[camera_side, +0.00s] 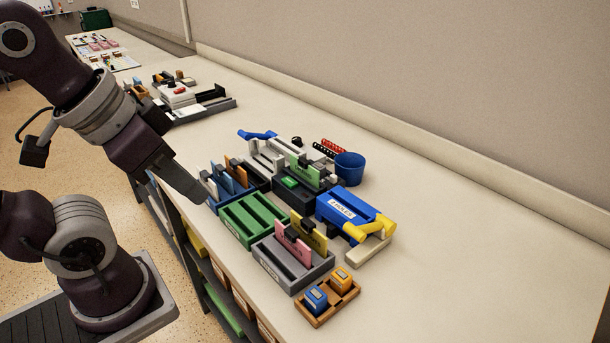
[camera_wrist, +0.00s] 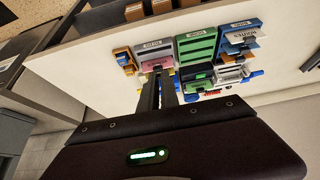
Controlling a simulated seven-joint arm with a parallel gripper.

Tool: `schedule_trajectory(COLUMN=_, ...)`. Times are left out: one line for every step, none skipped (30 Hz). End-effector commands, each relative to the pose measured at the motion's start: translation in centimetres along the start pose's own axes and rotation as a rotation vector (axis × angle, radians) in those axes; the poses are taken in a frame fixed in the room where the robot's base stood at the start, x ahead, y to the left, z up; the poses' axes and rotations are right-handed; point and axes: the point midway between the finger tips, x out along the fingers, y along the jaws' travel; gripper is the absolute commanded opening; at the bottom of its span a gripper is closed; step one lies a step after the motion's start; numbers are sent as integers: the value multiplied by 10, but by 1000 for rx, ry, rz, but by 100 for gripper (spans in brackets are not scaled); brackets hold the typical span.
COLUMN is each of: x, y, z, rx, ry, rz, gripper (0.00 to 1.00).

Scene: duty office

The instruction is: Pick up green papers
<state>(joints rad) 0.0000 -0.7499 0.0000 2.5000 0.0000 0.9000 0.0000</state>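A light green paper (camera_side: 304,171) stands upright in a black holder (camera_side: 288,194) with a small green block, in the middle of the group on the bench. A green slotted rack (camera_side: 249,219) in front of it shows empty slots; it also shows in the wrist view (camera_wrist: 197,46). A grey rack (camera_side: 282,272) holds pink (camera_side: 292,247) and olive-yellow (camera_side: 312,236) papers. My gripper (camera_side: 196,192) hangs at the bench's front edge, left of the green rack, apart from the papers. In the wrist view its fingers look close together with nothing visible between them; whether they are shut is unclear.
A blue rack (camera_side: 226,189) with blue and orange papers stands left of the green rack. A blue hole punch (camera_side: 341,207), blue cup (camera_side: 350,167) and wooden tray (camera_side: 334,304) with two small blocks lie around. The bench's right side is clear; a wall runs behind.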

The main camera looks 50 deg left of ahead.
Motion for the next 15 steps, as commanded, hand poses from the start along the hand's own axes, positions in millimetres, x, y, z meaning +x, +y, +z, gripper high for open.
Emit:
schedule_trajectory(x=0, y=0, z=0, rx=0, ry=0, rz=0, gripper=18)
schedule_trajectory(x=0, y=0, z=0, rx=0, ry=0, rz=0, gripper=24)
schedule_trajectory(x=0, y=0, z=0, rx=0, ry=0, rz=0, gripper=26)
schedule_trajectory(x=0, y=0, z=0, rx=0, ry=0, rz=0, gripper=26)
schedule_trajectory(x=0, y=0, z=0, rx=0, ry=0, rz=0, gripper=26)
schedule_trajectory(x=0, y=0, z=0, rx=0, ry=0, rz=0, gripper=26)
schedule_trajectory(x=0, y=0, z=0, rx=0, ry=0, rz=0, gripper=26)
schedule_trajectory(x=0, y=0, z=0, rx=0, ry=0, rz=0, gripper=26)
schedule_trajectory(x=0, y=0, z=0, rx=0, ry=0, rz=0, gripper=26)
schedule_trajectory(x=0, y=0, z=0, rx=0, ry=0, rz=0, gripper=26)
schedule_trajectory(x=0, y=0, z=-1, rx=-4, ry=-1, rz=0, gripper=26)
schedule_trajectory(x=-1, y=-1, z=-6, rx=-24, ry=-7, rz=-1, gripper=26)
schedule_trajectory(x=-1, y=-1, z=-12, rx=-53, ry=-19, rz=-2, gripper=26)
schedule_trajectory(x=-1, y=-3, z=-22, rx=-97, ry=-34, rz=-4, gripper=26)
schedule_trajectory(x=1, y=-5, z=-41, rx=-178, ry=-62, rz=-10, gripper=26)
